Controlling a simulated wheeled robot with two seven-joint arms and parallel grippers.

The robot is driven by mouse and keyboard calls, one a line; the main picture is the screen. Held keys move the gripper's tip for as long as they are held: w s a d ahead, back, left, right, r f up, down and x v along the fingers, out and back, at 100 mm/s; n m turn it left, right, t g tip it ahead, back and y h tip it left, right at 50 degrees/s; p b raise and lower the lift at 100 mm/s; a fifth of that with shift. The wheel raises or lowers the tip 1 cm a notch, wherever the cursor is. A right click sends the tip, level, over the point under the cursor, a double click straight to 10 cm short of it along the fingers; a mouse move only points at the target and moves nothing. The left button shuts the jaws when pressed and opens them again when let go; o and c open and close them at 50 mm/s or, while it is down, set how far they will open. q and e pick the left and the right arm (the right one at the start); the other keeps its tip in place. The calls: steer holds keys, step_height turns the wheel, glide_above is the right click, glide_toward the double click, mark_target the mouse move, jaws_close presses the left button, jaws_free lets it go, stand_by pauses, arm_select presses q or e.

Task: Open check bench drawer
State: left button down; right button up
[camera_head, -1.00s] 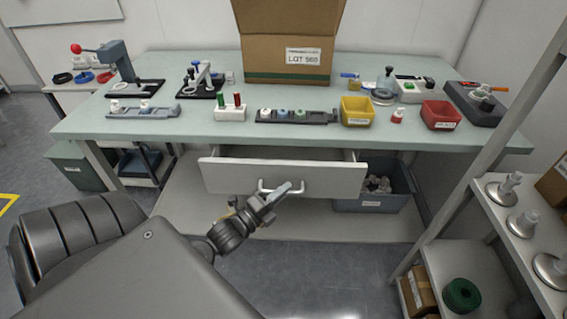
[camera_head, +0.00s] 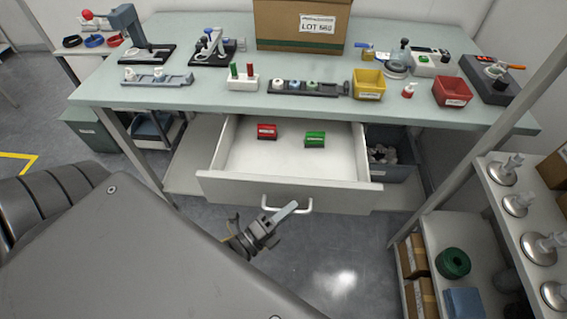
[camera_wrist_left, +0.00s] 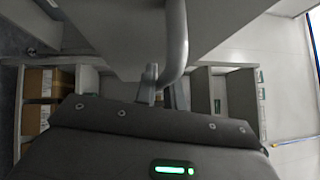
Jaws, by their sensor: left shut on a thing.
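The check bench (camera_head: 200,94) has a pale green top. Its white drawer (camera_head: 290,192) is pulled well out under the bench. A red block (camera_head: 267,131) and a green block (camera_head: 315,139) lie inside the drawer near the back. The drawer has a metal bar handle (camera_head: 305,206) on its front. My left gripper (camera_head: 286,213) is at the handle and shut on it. In the left wrist view the handle (camera_wrist_left: 178,40) runs down to the gripper fingers (camera_wrist_left: 163,90). My right gripper is not in view.
A dark grey bin (camera_head: 390,165) stands under the bench, right of the drawer. A shelf rack (camera_head: 480,236) with metal parts and cartons stands close on the right. A cardboard box (camera_head: 285,25) stands on the bench. The floor in front is clear.

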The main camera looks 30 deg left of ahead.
arm_select(q)
steer(key=c, duration=1.5)
jaws_free()
steer(key=shift+s, duration=0.1)
steer(key=b+v, duration=0.1)
steer(key=v, duration=0.9)
steer(key=shift+s, duration=0.3)
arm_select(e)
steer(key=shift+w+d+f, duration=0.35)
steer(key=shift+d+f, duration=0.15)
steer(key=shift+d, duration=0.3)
arm_select(q)
steer(key=shift+a, duration=0.15)
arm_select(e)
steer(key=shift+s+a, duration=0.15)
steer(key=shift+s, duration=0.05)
